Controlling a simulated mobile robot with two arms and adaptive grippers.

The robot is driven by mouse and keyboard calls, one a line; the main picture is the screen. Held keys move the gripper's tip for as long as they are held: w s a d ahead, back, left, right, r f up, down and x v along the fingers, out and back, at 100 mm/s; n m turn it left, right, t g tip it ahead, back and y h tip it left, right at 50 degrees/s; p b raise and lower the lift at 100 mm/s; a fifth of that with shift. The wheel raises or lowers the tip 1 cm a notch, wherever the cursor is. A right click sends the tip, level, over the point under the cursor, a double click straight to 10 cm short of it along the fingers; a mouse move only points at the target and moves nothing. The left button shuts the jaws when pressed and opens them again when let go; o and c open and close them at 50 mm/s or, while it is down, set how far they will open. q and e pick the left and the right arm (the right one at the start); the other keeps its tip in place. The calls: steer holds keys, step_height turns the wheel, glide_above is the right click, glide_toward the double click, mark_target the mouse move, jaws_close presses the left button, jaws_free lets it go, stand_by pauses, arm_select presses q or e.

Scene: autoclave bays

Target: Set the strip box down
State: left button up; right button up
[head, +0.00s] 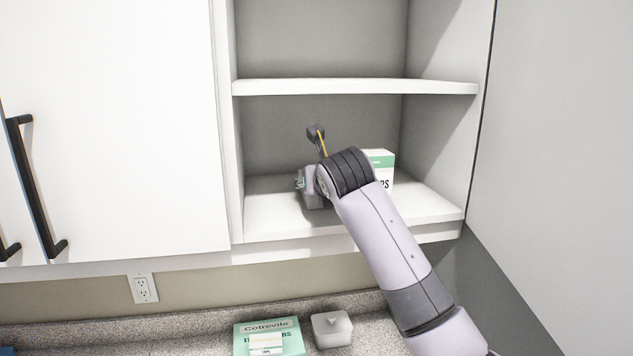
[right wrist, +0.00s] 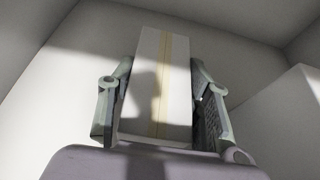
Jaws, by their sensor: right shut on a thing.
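In the right wrist view, my right gripper (right wrist: 158,100) is shut on the strip box (right wrist: 178,75), a white box with a tan stripe along it, one finger on each side. In the head view, my right arm reaches into the open cabinet over its lower shelf (head: 275,222). The gripper and the held box are mostly hidden behind the wrist, so I cannot tell whether the box touches the shelf. A white and green box (head: 383,160) with lettering shows behind my wrist on the right; its lower part is hidden. My left gripper is not in view.
An upper shelf (head: 350,87) crosses above my arm. A closed white door (head: 115,130) with black handles is at left, a grey panel (head: 570,150) at right. A green Cotrevila box (head: 285,326) and a grey lidded container (head: 331,330) are on the counter below.

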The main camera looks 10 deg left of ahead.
steer(key=o, duration=1.2)
steer(key=shift+c, duration=0.2)
steer(key=shift+r, duration=0.15)
steer(key=b+v, duration=0.3)
steer(key=shift+s+d, duration=0.1)
steer(key=b+v, duration=0.3)
steer(key=v, duration=0.5)
steer(key=shift+b, duration=0.35)
steer(key=shift+s+d+r, duration=0.1)
steer(key=shift+s+r, duration=0.15)
steer(key=shift+s, duration=0.05)
